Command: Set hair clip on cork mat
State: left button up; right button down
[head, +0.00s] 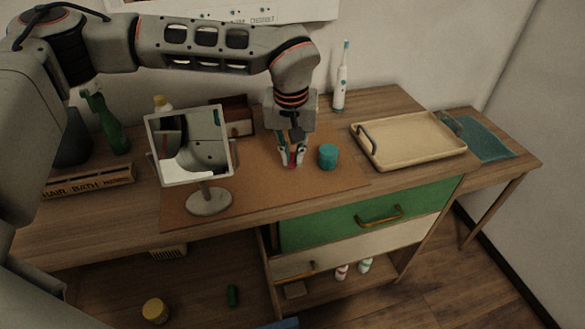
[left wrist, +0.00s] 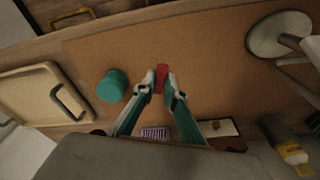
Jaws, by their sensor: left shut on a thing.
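The red hair clip (left wrist: 161,79) sits between the fingertips of my left gripper (left wrist: 162,82). In the head view only a small red bit of the clip (head: 292,166) shows between the fingers. The cork mat (head: 262,178) is a flat brown sheet on the wooden counter, and it also fills the middle of the left wrist view (left wrist: 215,60). My left gripper (head: 292,160) points down over the mat, shut on the clip, at or just above its surface. I cannot tell whether the clip touches the mat. My right gripper is not in view.
A teal jar (head: 328,156) stands on the mat close to the right of the gripper. A mirror on a round foot (head: 208,202) stands to the left. A cream tray (head: 410,140) lies to the right, with a toothbrush (head: 340,80) behind. A striped item (left wrist: 155,132) lies near the gripper.

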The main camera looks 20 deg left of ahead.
aim_at(292, 162)
pick_arm(q)
jog(key=shift+f, duration=2.15)
jog(key=shift+f, duration=0.15)
jog(key=o, duration=0.7)
jog(key=r, duration=0.4)
jog(key=s+r, duration=0.1)
jog(key=r, duration=0.7)
jog(key=shift+s+d+r, duration=0.1)
jog(key=shift+s+d, duration=0.1)
jog(key=shift+s, duration=0.2)
